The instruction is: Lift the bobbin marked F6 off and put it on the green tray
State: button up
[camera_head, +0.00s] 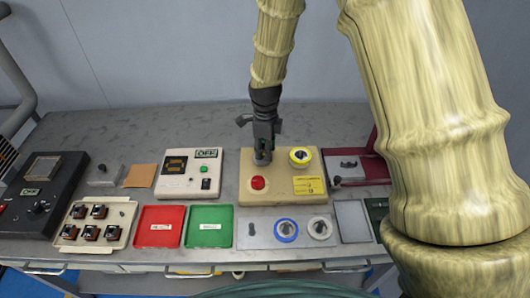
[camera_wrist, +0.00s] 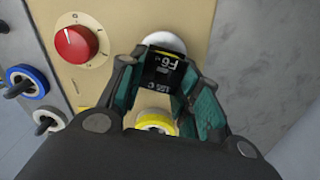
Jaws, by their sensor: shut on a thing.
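My gripper (camera_head: 263,158) points down over the beige machine panel (camera_head: 247,195). In the wrist view, its teal-padded fingers are shut on the black block marked F6 (camera_wrist: 163,68), with part of its label showing. A round white piece (camera_wrist: 166,42) shows just beyond the block; I cannot tell whether the block is seated or clear of the panel. In the head view my gripper mostly hides the block. The green tray (camera_head: 208,240) lies in front of the panel to the left, and its floor shows only a small white label.
The panel has a red knob (camera_head: 258,183) and a yellow-ringed round part (camera_head: 300,157). The red tray (camera_head: 161,214) adjoins the green one on the left. Blue-ringed (camera_head: 286,230) and white-ringed (camera_head: 319,227) parts stand on a grey plate to its right.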

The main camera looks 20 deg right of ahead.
jog(key=shift+w+r, duration=0.1)
jog(key=shift+r, duration=0.35)
jog(key=s+b, duration=0.1)
jog(key=s, duration=0.4)
jog(key=s+r+b, duration=0.1)
jog(key=s, duration=0.4)
jog(key=s+r+b, duration=0.1)
jog(key=s+b, duration=0.1)
jog(key=s, duration=0.4)
jog(key=shift+a+r, duration=0.2)
jog(key=shift+s, duration=0.1)
